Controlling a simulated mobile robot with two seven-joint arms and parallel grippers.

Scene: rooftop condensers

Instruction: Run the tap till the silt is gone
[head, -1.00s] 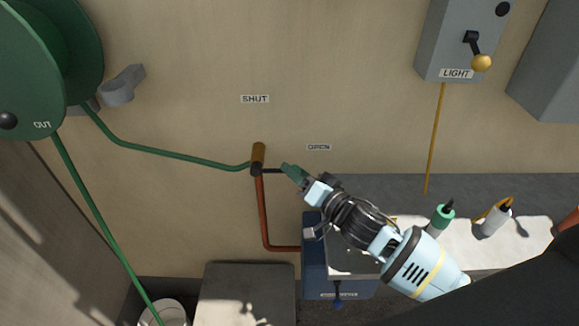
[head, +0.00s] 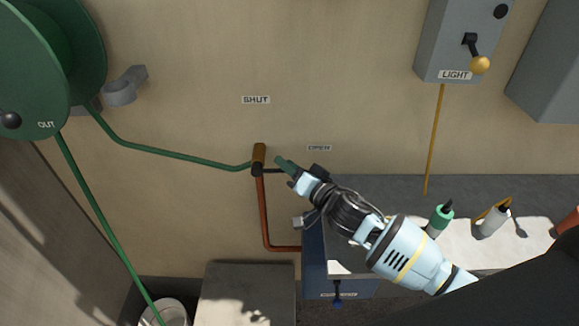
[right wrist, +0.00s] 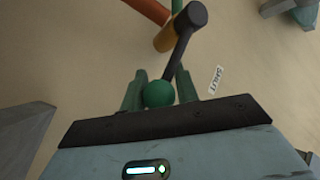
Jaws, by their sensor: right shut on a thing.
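The tap (head: 259,155) is a brass-coloured body on the wall above a copper pipe (head: 264,215). Its dark lever (right wrist: 182,52) ends in a green ball knob (right wrist: 158,94). My right gripper (head: 286,165) is shut on the knob, which sits between its fingers in the right wrist view. In the head view the lever points right, below the OPEN label (head: 319,148); the SHUT label (head: 256,100) is above the tap. A green hose (head: 170,154) runs from the tap to the reel (head: 35,70), then down to a pale bucket (head: 165,312). The bucket's contents and any flow are not visible.
A grey light box (head: 455,35) with a brass-knobbed lever hangs at upper right. A grey block (head: 240,290) stands beside the bucket.

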